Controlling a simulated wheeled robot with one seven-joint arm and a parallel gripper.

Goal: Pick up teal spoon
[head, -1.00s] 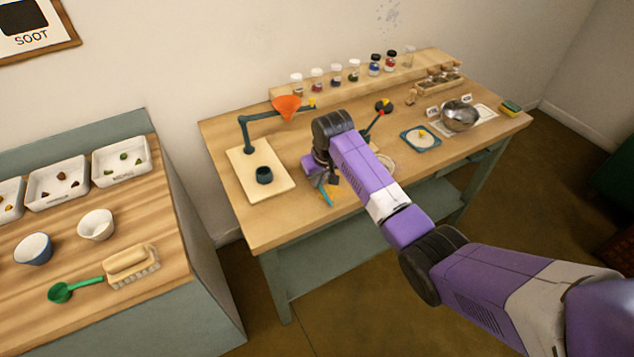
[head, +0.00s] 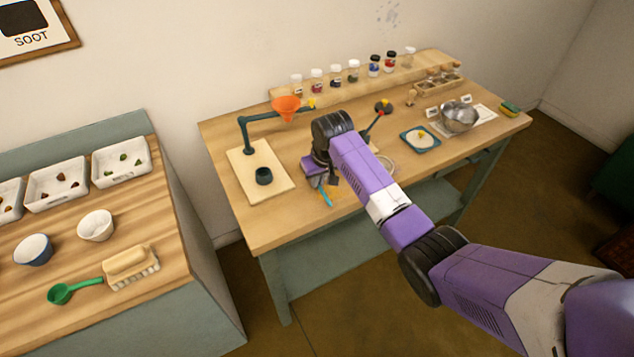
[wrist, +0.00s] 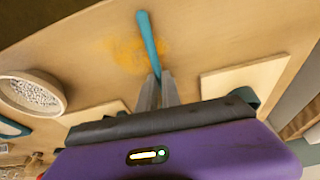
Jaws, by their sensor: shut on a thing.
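The teal spoon (wrist: 149,42) shows in the wrist view as a teal handle running up from between my fingertips. Its other end is hidden by my gripper. In the head view a short teal length of it (head: 326,197) shows below my gripper, near the front edge of the pigment table. My gripper (wrist: 158,84) is shut on the teal spoon, low over an orange-yellow powder stain (wrist: 135,52) on the tabletop. I cannot tell whether the spoon touches the table.
A board with a dark cup (head: 264,176) and an orange funnel (head: 287,108) on a stand is left of my gripper. A bowl of pale grains (wrist: 32,93) is close by. A metal bowl (head: 459,117) stands further right. A green scoop (head: 62,293) lies on the left counter.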

